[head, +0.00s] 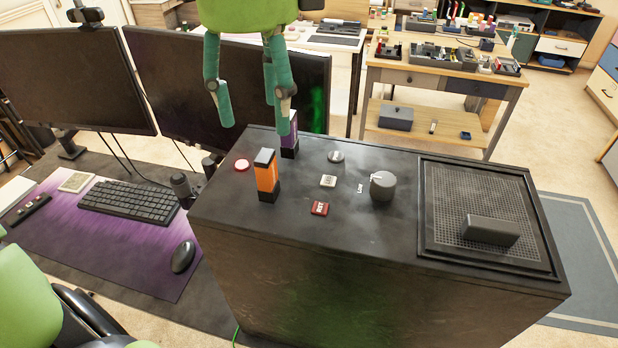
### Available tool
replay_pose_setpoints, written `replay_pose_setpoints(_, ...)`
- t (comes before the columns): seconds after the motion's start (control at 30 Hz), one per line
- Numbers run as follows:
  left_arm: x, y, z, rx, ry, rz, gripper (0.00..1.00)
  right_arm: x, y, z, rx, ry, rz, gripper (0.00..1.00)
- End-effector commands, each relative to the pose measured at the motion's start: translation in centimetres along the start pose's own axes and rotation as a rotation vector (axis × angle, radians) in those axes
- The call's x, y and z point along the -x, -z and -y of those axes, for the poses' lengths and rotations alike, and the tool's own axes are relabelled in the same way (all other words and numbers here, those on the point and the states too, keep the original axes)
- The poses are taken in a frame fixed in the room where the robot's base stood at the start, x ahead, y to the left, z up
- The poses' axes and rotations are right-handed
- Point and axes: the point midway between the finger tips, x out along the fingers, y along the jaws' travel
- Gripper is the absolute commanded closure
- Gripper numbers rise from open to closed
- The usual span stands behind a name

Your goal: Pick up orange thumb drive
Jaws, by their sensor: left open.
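Nothing is between the fingers. The fingertips are above and behind the orange drive, apart from it. A purple thumb drive (290,138) stands upright just behind it, partly hidden by the right finger. My right gripper is not in view.
Two monitors (70,80) stand behind left. A keyboard (130,201) and mouse (183,256) lie left.

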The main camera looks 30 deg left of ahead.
Motion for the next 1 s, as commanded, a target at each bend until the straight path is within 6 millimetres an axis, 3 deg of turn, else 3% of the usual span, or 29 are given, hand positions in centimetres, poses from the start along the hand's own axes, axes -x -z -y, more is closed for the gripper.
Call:
replay_pose_setpoints(0.07, -1.1, 0.0, 0.0, 0.000, 0.001, 0.001, 0.45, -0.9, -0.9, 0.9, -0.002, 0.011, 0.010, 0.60)
replay_pose_setpoints(0.2, -2.0, 0.0, 0.0, -0.002, -0.002, 0.002, 0.45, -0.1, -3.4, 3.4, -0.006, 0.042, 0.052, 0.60)
replay_pose_setpoints(0.33, -3.3, 0.0, 0.1, -0.003, -0.004, 0.001, 0.45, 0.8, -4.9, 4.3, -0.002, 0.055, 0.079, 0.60)
replay_pose_setpoints(0.6, -7.2, 0.1, 0.5, 0.000, -0.002, 0.000, 0.45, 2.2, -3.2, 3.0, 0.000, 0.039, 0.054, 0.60)
replay_pose_setpoints(0.9, -7.9, 0.1, 0.5, 0.002, 0.003, -0.001, 0.45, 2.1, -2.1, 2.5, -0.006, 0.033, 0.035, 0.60)
replay_pose_setpoints(0.93, -7.9, 0.1, 0.5, 0.001, 0.003, -0.001, 0.53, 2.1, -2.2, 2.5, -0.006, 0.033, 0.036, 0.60)
replay_pose_setpoints(1.0, -7.9, 0.1, 0.5, 0.002, 0.003, -0.001, 0.79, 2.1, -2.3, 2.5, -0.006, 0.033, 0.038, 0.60)
